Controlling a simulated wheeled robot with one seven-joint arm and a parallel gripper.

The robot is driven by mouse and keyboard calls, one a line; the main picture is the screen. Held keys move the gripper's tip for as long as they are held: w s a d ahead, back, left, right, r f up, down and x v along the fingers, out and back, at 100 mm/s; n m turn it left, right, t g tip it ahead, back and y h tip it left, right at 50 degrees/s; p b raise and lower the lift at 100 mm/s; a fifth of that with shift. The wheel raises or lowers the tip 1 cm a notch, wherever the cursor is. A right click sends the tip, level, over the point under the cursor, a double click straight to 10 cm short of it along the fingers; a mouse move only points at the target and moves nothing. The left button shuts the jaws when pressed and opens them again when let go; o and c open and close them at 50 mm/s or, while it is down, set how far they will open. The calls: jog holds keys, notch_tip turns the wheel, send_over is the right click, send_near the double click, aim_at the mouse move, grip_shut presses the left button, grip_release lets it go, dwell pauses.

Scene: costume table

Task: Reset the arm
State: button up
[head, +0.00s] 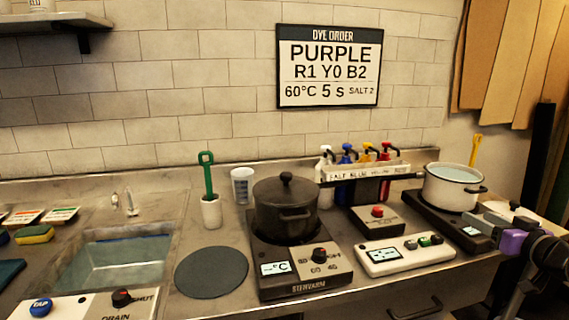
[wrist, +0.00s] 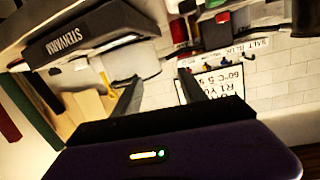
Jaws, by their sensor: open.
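My gripper (head: 492,222) is at the right edge of the head view, in front of the right hot plate (head: 455,222) and the white pot (head: 452,190). In the wrist view my gripper (wrist: 160,78) shows two dark fingers spread apart with nothing between them. That view is upside down. It shows the right hot plate with its STENWARM label (wrist: 85,35) at the upper left, and the white pot (wrist: 128,62) beyond the fingers. The purple part of my wrist fills the bottom of that view.
A lidded dark pot (head: 285,212) stands on the left hot plate (head: 290,287). A control box (head: 392,254) and a red-button box (head: 377,219) sit between the plates. Pump bottles (head: 347,155) stand behind. A sink (head: 125,262) and round mat (head: 212,272) lie left.

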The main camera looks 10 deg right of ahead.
jog(key=s+a+f+m+t+h+p, duration=0.1)
jog(key=s+a+f+m+h, duration=0.2)
jog(key=s+a+f, duration=0.45)
jog(key=s+a+f+m+h+p, duration=0.1)
jog(key=s+a+f+m+h, duration=0.2)
jog(key=s+a, duration=0.6)
jog(key=s+a+f+n+g+y+p, duration=0.1)
jog(key=s+a+n+y, duration=0.2)
jog(key=s+a, duration=0.8)
jog(key=s+a+f+n+g+y+p, duration=0.1)
jog(key=s+a+n+y, duration=0.3)
jog(key=s+a, duration=0.6)
jog(key=s, duration=0.7)
jog(key=shift+s+a+n, duration=0.35)
jog(key=shift+a+n, duration=0.05)
